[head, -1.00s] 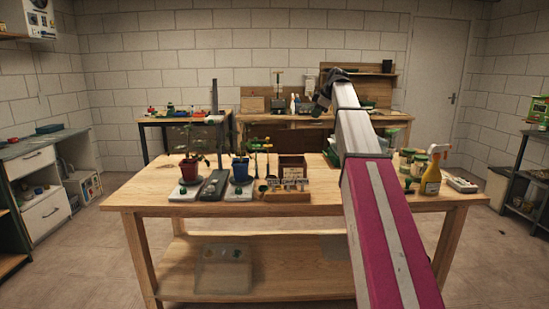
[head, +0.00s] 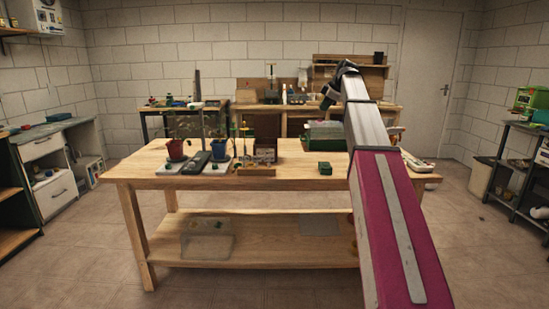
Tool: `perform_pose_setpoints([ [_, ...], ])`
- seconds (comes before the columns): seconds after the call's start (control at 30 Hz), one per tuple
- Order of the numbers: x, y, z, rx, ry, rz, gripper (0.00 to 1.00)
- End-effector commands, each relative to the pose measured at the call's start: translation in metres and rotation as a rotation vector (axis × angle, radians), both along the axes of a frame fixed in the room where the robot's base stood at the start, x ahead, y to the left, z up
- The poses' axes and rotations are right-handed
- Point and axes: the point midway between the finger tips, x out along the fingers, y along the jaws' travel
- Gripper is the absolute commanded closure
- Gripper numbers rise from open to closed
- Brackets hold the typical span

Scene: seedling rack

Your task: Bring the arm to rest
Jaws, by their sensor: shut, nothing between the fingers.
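My gripper (head: 328,98) is at the far end of my raised arm, right of centre in the head view. It is small and dark here, shut and empty. It shows against the back bench and appears clear of the things on the near table. My magenta and grey arm stretches up from the lower right and hides part of the near table's right side.
The wooden table (head: 290,180) bears a red pot (head: 175,150), a blue pot (head: 219,149), a wooden box (head: 265,152) and a green case (head: 322,142). Shelving (head: 507,172) stands right, a white drawer cabinet (head: 48,170) left. Floor (head: 90,265) before the table is clear.

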Motion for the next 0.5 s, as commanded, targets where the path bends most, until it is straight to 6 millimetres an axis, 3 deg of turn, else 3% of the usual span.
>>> perform_pose_setpoints([
  [0.27, -0.007, 0.002, -0.039, 0.01, 0.048, -0.065, 1.0],
  [0.5, -0.019, 0.005, -0.089, 0.023, 0.111, -0.156, 1.0],
])
